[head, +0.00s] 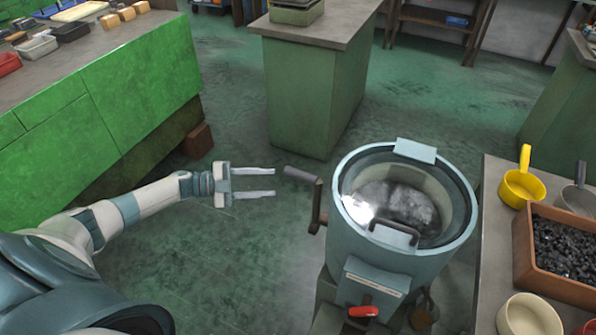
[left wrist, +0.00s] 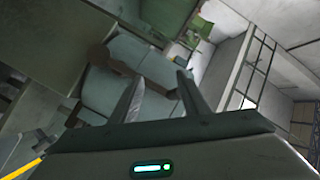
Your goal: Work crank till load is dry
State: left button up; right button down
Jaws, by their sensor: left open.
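A pale blue drum machine (head: 352,257) stands at the centre right, its lid clear with a dark handle (head: 394,237). Grey, shiny load (head: 405,203) shows inside; I cannot tell whether it is wet or dry. The crank (head: 318,205) is on the drum's left side, its grey grip (head: 300,175) pointing left. My left gripper (head: 274,182) is open and empty, its fingertips just left of the grip and apart from it. In the left wrist view, the open fingers (left wrist: 162,76) point toward a pale blue-grey shape, likely the drum. My right gripper is not in view.
A red lever (head: 363,311) is on the drum's front. The right bench (head: 490,250) holds a yellow scoop (head: 522,185), a grey scoop (head: 578,196), a brown bin of dark pieces (head: 540,280) and a cream bowl (head: 527,318). Green benches stand left (head: 140,85) and behind (head: 310,95).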

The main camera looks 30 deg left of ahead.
aim_at(298, 175)
pick_arm(q)
jog(key=s+a+r+m+g, duration=0.1)
jog(key=a+r+m+g, duration=0.1)
jog(key=a+r, duration=0.1)
jog(key=s+a+r+m+g+h, duration=0.1)
jog(key=s+a+r+m+g, duration=0.1)
jog(key=r, duration=0.4)
jog(key=shift+s+a+p, duration=0.25)
jog(key=shift+a+p, duration=0.15)
jog(key=shift+a, duration=0.05)
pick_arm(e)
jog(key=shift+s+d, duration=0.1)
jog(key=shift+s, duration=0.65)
